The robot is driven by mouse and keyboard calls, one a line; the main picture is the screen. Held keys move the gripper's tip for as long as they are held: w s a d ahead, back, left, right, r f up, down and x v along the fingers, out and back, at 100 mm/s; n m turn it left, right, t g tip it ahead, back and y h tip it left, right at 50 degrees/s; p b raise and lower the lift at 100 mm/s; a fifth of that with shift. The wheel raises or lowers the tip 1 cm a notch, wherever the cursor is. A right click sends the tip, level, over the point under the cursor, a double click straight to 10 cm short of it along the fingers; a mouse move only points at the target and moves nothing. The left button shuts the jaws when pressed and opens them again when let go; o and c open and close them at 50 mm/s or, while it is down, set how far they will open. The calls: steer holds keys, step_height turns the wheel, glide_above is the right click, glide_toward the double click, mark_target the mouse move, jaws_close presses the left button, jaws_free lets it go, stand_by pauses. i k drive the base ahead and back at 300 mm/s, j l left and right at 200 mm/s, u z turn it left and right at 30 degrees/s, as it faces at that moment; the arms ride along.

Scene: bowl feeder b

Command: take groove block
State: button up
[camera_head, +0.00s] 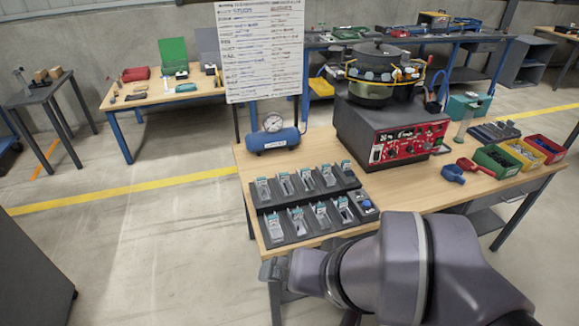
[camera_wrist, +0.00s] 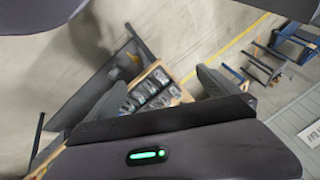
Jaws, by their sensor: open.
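A dark rack (camera_head: 262,207) with two stepped rows of compartments stands at the front left of the wooden table. Its compartments hold small grey metal parts (camera_head: 304,180) with labels. The parts are too small to tell which one is the groove block. My gripper (camera_wrist: 163,78) is open, with its two fingers wide apart and nothing between them. In the wrist view the rack (camera_wrist: 148,96) shows beyond the fingers, some distance away. In the head view my arm reaches in at the front edge of the table, and the fingertips cannot be made out clearly.
A black and red bowl feeder (camera_head: 395,135) stands behind the rack. A blue air tank with a gauge (camera_head: 272,139) and a whiteboard (camera_head: 260,50) are at the back left. Green, yellow and red bins (camera_head: 500,160) stand at the right. Free floor lies to the left.

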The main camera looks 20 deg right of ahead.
mark_target(323, 223)
steer(key=i+j, duration=0.25)
steer(key=i, duration=0.25)
steer(key=i+j+z, duration=0.1)
steer(key=i, duration=0.35)
steer(key=j, duration=0.15)
